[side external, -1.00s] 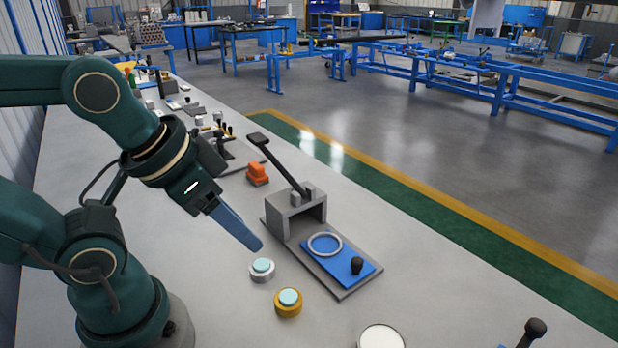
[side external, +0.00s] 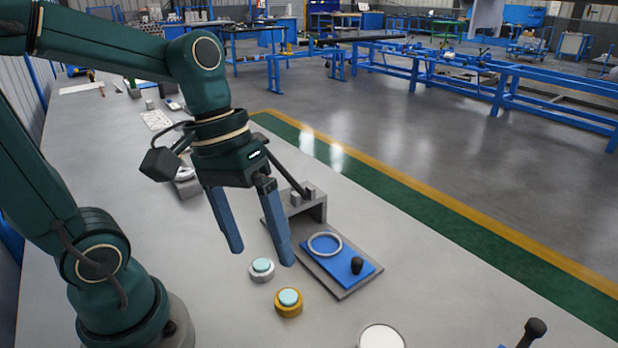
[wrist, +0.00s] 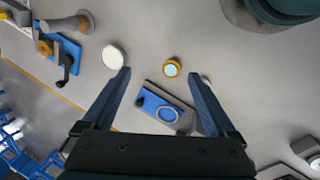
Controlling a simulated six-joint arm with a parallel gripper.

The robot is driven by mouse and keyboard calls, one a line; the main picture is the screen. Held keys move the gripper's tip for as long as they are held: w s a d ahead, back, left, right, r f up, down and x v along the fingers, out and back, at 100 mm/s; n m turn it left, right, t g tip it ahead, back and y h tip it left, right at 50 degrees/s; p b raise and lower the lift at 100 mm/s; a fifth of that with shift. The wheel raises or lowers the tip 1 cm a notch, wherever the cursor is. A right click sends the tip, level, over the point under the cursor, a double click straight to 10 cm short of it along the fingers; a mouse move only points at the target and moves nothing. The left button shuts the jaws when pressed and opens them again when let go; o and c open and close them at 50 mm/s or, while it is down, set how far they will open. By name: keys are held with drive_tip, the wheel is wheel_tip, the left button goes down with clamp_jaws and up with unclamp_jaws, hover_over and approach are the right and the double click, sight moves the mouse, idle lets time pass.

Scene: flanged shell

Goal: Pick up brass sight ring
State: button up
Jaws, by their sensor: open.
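The brass sight ring (side external: 288,302) is a short brass-yellow ring with a pale cyan face, standing on the grey table. In the wrist view the brass ring (wrist: 171,68) shows just past the line between my fingertips, closer to the right finger. A similar silver ring with a cyan face (side external: 262,269) stands close beside it; in the wrist view it is mostly hidden by the right finger. My gripper (side external: 263,257) is open and empty, its blue fingers wide apart and pointing down above the table. It also shows in the wrist view (wrist: 160,75).
A grey press fixture (side external: 325,208) with a lever, a blue plate (side external: 357,266), a pale ring and a black knob stands right behind the rings. A white disc (side external: 381,337) lies toward the front. A black knob (side external: 535,327) shows at lower right.

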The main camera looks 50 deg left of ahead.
drive_tip(key=w+a+f+n+g+h, duration=0.3)
drive_tip(key=w+f+n+h, duration=0.25)
drive_tip(key=n, duration=0.25)
drive_tip(key=n+t+h, duration=0.2)
drive_tip(key=n+h, duration=0.3)
approach(287, 294)
drive_tip(key=x, duration=0.3)
drive_tip(key=shift+w+d+r, duration=0.1)
drive_tip(key=shift+w+d, duration=0.1)
drive_tip(key=shift+d, duration=0.25)
drive_tip(key=shift+s, duration=0.15)
drive_tip(key=shift+f+n, duration=0.3)
drive_tip(key=shift+x, duration=2.4)
drive_tip(key=shift+c, duration=0.4)
